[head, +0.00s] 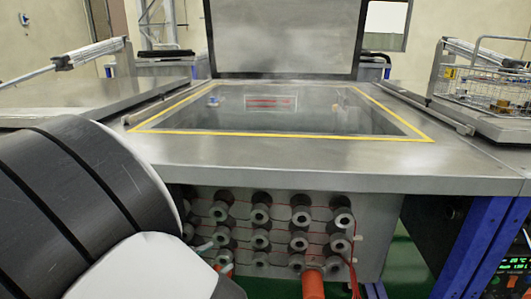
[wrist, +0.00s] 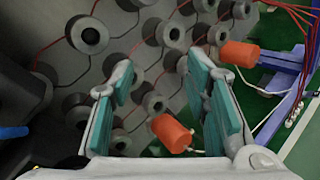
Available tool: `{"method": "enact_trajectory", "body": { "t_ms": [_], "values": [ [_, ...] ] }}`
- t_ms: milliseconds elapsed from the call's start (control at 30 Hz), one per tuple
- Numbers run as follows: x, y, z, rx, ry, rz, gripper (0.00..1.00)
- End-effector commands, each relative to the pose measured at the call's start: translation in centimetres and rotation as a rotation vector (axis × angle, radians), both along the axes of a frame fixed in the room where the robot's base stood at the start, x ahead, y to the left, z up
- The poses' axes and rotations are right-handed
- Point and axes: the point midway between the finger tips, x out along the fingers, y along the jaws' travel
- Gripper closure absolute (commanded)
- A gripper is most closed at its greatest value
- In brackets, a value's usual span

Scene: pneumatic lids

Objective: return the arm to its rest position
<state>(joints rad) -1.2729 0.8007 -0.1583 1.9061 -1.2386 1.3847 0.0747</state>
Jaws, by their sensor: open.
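My gripper (wrist: 165,95) shows in the wrist view with its two teal-padded fingers spread apart. It is open, and nothing is held between the pads. Behind the fingers is a grey panel (wrist: 120,22) with rows of round black-and-grey fittings and red wires. An orange cylinder (wrist: 171,133) shows in the gap between the fingers, and a second orange cylinder (wrist: 238,53) is to the upper right. In the head view my arm's dark and white links fill the lower left. The gripper itself is not seen there.
A steel table (head: 450,165) with a yellow-bordered sunken window spans the middle, its lid (head: 285,35) raised at the back. The fittings panel (head: 375,235) hangs under the front edge. A wire basket (head: 490,90) stands at right. Blue legs (head: 480,245) flank the right side.

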Motion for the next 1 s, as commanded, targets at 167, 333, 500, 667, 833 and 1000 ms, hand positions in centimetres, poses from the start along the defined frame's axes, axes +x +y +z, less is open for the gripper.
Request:
{"method": "enact_trajectory", "body": {
  "t_ms": [167,333,500,667,833,1000],
  "values": [
    [0.6,-9.7,5.1,0.18,0.043,-0.307,0.57],
    [-1.4,-17.8,8.6,0.353,0.075,-0.571,0.57],
    [-4.8,-23.9,11.0,0.523,0.092,-0.795,0.57],
    [-8.9,-28.4,12.6,0.687,0.094,-0.987,0.57],
    [-14.2,-31.8,13.8,0.892,0.08,-1.187,0.57],
    [-19.6,-33.3,14.2,1.109,0.048,-1.359,0.57]
  ]
}}
